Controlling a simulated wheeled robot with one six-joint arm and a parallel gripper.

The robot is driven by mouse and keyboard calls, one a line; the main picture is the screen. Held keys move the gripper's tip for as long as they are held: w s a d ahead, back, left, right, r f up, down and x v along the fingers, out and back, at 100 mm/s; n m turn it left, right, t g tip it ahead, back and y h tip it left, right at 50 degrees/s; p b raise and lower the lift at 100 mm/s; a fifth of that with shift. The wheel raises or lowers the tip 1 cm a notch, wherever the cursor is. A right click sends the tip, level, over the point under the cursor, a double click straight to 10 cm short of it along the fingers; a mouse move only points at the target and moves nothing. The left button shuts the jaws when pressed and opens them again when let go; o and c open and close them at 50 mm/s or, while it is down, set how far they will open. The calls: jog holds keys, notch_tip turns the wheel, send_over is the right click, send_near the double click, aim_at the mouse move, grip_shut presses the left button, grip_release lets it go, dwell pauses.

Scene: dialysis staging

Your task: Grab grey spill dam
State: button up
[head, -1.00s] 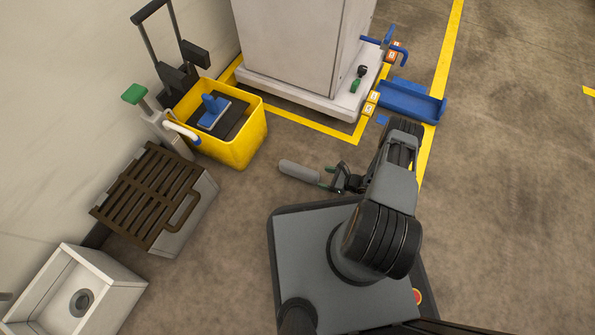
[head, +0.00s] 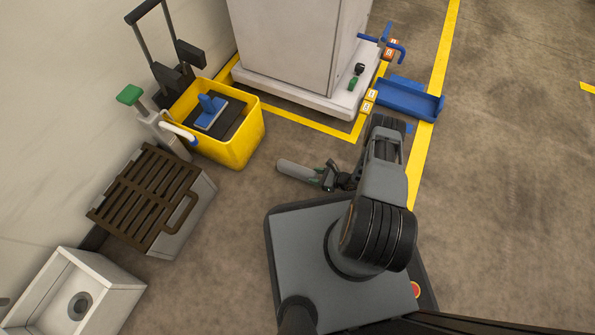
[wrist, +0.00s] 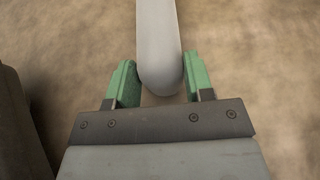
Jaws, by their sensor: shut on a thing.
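The grey spill dam (head: 296,170) is a long, rounded grey bar. It extends to the left of my gripper (head: 325,174) in the head view. In the wrist view the spill dam (wrist: 158,45) runs away from me, its rounded near end between the green fingertips of my gripper (wrist: 159,84). My gripper is shut on it near that end. The far end of the dam is out of the wrist view. I cannot tell whether the dam touches the floor.
A yellow mop bucket (head: 233,146) stands up and left of the dam. A box with a brown grate (head: 145,200) and a white basin (head: 70,300) line the wall. A white cabinet (head: 295,45) and blue tray (head: 409,98) stand farther off. Floor to the right is clear.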

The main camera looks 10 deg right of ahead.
jog(key=c, duration=0.3)
